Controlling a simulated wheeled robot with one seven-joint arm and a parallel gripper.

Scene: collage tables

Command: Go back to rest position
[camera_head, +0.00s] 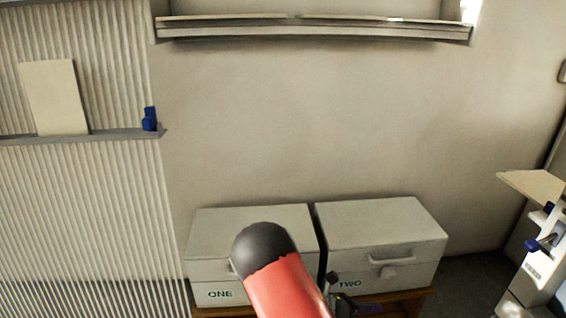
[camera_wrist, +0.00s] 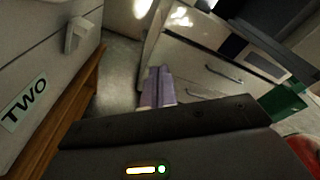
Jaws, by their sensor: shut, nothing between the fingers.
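My gripper (camera_wrist: 158,76) shows in the wrist view with its two fingers side by side and closed, nothing between them. They point over the floor to the right of the box labelled TWO (camera_wrist: 62,18), clear of it. In the head view my red arm link with its black cap stands in front of the boxes, and it hides part of box ONE (camera_head: 220,272). Dark parts of my wrist show low in front of box TWO (camera_head: 385,222); the fingertips cannot be made out there.
Both grey boxes are closed and sit on a wooden table (camera_head: 412,299), whose edge (camera_wrist: 62,122) runs close by in the wrist view. A cabinet with drawers (camera_wrist: 200,75) stands beyond the fingers. A shelf (camera_head: 110,135) holds a pale board (camera_head: 54,97) and a blue object (camera_head: 150,119).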

